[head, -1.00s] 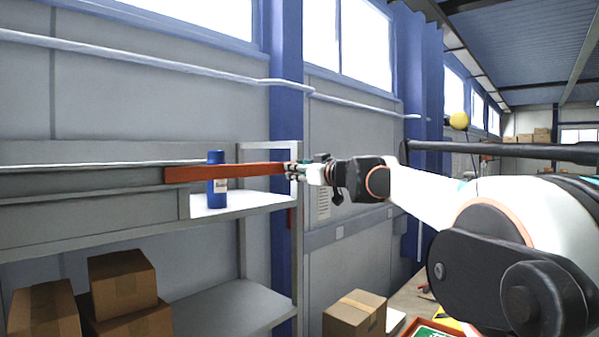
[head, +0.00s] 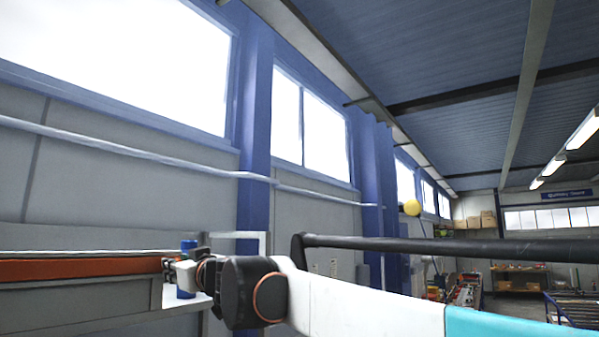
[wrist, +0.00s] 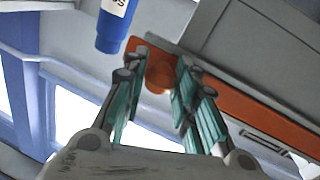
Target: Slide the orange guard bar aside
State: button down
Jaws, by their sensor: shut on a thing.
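The orange guard bar (head: 80,268) runs along the front of the shelf at the lower left of the head view. Its right end is at my gripper (head: 170,265), just left of the blue bottle (head: 188,245). The blue bottle (wrist: 114,25) stands apart from the fingers there. In the head view my gripper and wrist partly hide the bottle.
The white shelf surface (head: 197,302) shows around the bottle. A grey panel (head: 90,300) lies below the bar. A dark rail (head: 450,248) crosses the right of the view. A yellow ball (head: 412,207) shows farther back.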

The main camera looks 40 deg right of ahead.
jog(key=shift+s+a, duration=0.25)
jog(key=shift+a, duration=0.3)
jog(key=shift+s+a, duration=0.2)
jog(key=shift+a, duration=0.35)
jog(key=c, duration=1.7)
grip_release()
jog(key=o, duration=0.4)
jog(key=shift+a, duration=0.1)
jog(key=shift+s+a, duration=0.1)
jog(key=shift+d, duration=0.2)
jog(key=s, duration=0.4)
jog(key=s+d, duration=0.1)
jog(key=s, duration=0.6)
jog(key=shift+s+d, duration=0.35)
jog(key=shift+s, duration=0.05)
